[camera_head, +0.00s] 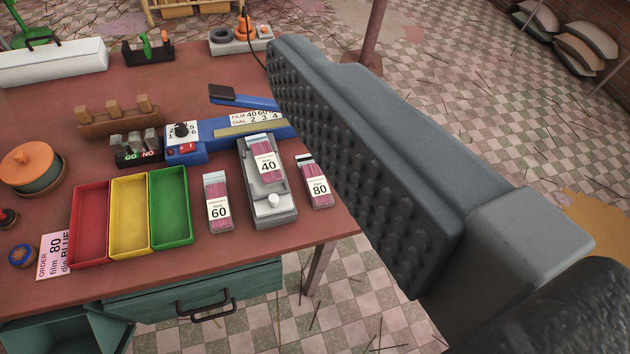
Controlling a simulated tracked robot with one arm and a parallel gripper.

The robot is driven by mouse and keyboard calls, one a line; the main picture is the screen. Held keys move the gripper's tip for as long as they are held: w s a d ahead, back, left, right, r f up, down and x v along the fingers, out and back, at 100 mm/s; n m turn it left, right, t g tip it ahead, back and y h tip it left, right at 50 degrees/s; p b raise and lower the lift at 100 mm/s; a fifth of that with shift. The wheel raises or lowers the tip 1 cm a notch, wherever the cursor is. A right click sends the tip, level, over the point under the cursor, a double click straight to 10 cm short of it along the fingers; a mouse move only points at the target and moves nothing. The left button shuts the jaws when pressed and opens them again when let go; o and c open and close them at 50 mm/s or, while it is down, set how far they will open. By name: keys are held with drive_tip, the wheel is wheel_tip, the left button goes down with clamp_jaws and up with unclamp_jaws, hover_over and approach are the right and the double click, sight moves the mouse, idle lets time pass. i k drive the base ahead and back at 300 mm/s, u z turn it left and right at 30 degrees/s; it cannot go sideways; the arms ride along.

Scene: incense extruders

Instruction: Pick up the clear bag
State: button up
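Three clear bags of pink sticks with white labels are on the red-brown table. The bag marked 60 (217,202) lies on the table right of the green tray. The bag marked 40 (265,160) rests on a grey device (272,208). The bag marked 80 (315,182) lies at the table's right edge. One large grey finger of my gripper (365,160) fills the right side, its studded pad bare and facing left. The other finger is out of frame. My gripper touches no bag that I can see.
Red (91,222), yellow (129,214) and green (170,207) trays stand side by side. A blue sealer (225,135) with a dial lies behind the bags. An order card (53,256) reads film 80, blue. Tiled floor (480,110) is right of the table.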

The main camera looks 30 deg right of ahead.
sight(318, 190)
drive_tip(key=u, duration=1.8)
drive_tip(key=k, duration=0.9)
drive_tip(key=z, duration=1.55)
drive_tip(key=i, duration=0.85)
drive_tip(key=u, duration=0.05)
